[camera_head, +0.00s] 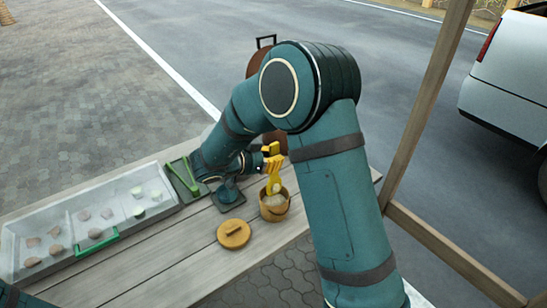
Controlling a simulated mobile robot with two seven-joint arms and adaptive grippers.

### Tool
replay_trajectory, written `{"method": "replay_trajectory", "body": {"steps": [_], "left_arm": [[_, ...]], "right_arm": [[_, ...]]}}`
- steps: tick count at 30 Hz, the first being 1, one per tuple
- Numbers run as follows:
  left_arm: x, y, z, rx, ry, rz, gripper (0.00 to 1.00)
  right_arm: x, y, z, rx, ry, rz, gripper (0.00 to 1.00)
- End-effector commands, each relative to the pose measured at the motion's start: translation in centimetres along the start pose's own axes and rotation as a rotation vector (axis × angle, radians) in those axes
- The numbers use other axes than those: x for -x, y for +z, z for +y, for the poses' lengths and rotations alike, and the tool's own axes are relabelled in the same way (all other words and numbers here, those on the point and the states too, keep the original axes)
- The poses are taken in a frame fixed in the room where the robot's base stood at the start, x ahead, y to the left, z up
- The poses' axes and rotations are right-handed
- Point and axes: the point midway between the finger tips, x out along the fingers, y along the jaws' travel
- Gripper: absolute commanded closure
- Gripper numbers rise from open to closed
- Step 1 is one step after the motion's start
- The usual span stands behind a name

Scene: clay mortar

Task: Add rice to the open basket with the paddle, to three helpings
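The open basket (275,214) is a small round tan tub on the wooden table, with pale contents that look like rice (275,200). Its round tan lid (234,234) lies beside it, to the lower left. The yellow paddle (274,185) stands nearly upright, its lower end at or inside the basket's mouth. My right gripper (271,157), with yellow fingers, is just above the basket and appears closed around the paddle's upper part. Whether the paddle carries rice is too small to tell. My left gripper is out of view.
A long clear-walled tray (71,222) with several small pieces fills the table's left. Green tongs (183,177) lie near its right end. A brown round-topped object (257,62) is partly hidden behind my arm.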

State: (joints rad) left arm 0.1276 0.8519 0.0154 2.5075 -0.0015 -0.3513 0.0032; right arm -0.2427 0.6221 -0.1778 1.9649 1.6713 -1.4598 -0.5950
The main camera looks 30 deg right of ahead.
Motion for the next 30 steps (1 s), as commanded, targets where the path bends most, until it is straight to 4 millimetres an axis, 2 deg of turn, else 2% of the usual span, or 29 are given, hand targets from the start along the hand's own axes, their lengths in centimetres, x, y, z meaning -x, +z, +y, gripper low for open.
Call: {"method": "replay_trajectory", "body": {"steps": [21,30], "left_arm": [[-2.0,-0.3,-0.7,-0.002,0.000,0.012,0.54],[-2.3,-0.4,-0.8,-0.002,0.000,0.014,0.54]], "right_arm": [[-2.5,6.0,0.0,0.001,0.001,0.001,1.00],[-2.9,6.9,0.0,0.000,0.000,0.000,1.00]]}}
